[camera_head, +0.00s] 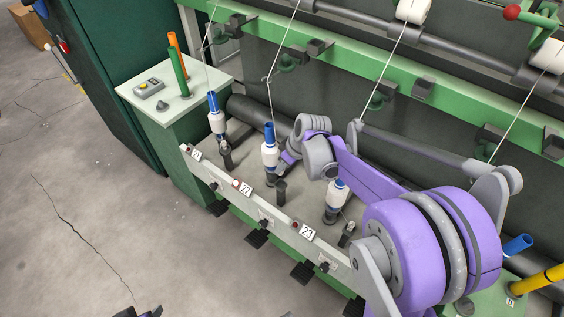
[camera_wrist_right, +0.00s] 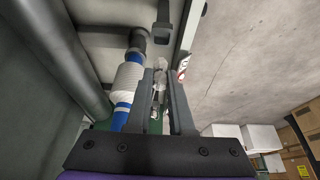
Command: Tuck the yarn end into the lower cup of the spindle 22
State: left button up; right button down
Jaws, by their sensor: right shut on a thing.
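Spindle 22 (camera_head: 269,156) carries a white yarn package on a blue tube and stands upright behind label 22 (camera_head: 242,188). The package also shows left of the fingers in the right wrist view (camera_wrist_right: 128,78). My right gripper (camera_head: 284,163) is low, close beside this spindle on its right. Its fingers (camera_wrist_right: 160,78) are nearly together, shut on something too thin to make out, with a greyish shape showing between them. The yarn end is not distinct. The lower cup, at the dark base (camera_wrist_right: 138,38), is not clear. A dark part at the bottom edge (camera_head: 150,312) may be my left gripper.
Spindles 21 (camera_head: 216,122) and 23 (camera_head: 336,190) stand on either side, with dark posts near the front rail (camera_head: 268,214). Yarns run down from above. The floor in front is clear.

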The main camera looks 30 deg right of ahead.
jog(key=shift+f+b, duration=2.3)
jog(key=shift+f, duration=1)
jog(key=c, duration=0.7)
grip_release()
jog(key=shift+s+r, duration=0.1)
jog(key=p+v, duration=0.1)
jog(key=v, duration=0.9)
jog(key=shift+r+p, duration=0.3)
jog(key=shift+p, duration=0.1)
